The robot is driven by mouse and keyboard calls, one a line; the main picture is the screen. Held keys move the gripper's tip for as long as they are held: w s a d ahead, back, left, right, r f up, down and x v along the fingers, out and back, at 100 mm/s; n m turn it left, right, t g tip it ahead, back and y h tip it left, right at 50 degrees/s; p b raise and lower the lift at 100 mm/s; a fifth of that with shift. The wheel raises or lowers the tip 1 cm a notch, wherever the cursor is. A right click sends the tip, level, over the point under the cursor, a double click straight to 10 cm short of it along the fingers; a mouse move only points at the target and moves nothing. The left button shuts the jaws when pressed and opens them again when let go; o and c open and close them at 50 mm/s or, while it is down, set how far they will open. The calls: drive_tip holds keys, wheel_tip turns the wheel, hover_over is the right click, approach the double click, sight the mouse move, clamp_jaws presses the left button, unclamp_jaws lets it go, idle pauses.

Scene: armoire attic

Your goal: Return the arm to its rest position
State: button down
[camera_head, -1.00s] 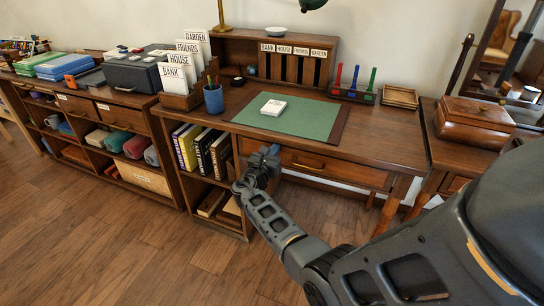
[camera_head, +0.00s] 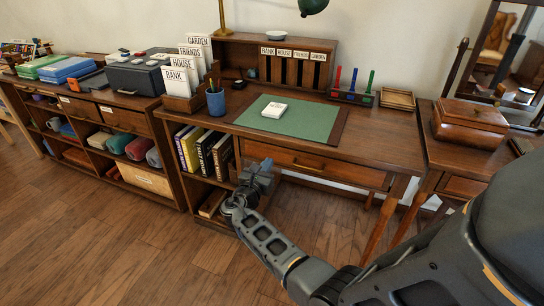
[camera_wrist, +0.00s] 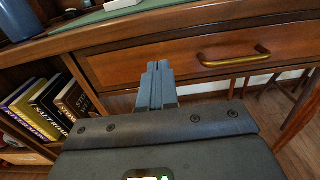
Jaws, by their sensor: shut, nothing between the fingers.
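My gripper (camera_head: 264,166) is in front of the wooden desk (camera_head: 385,146), just below the desktop edge and near the left end of the drawer (camera_head: 320,166). In the wrist view its two fingers (camera_wrist: 157,84) are together with nothing between them. The drawer front, with its brass handle (camera_wrist: 234,60), is behind and to the right of the fingertips and looks closed. My arm reaches in from the lower right of the head view.
Books (camera_head: 205,150) stand in the shelf left of my gripper. A green desk mat (camera_head: 310,120) with a white pad (camera_head: 274,109) and a blue cup (camera_head: 215,102) are on the desk. A wooden box (camera_head: 470,122) stands at right. The floor in front is clear.

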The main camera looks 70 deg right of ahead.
drive_tip(key=a, duration=0.6)
drive_tip(key=shift+a, duration=0.15)
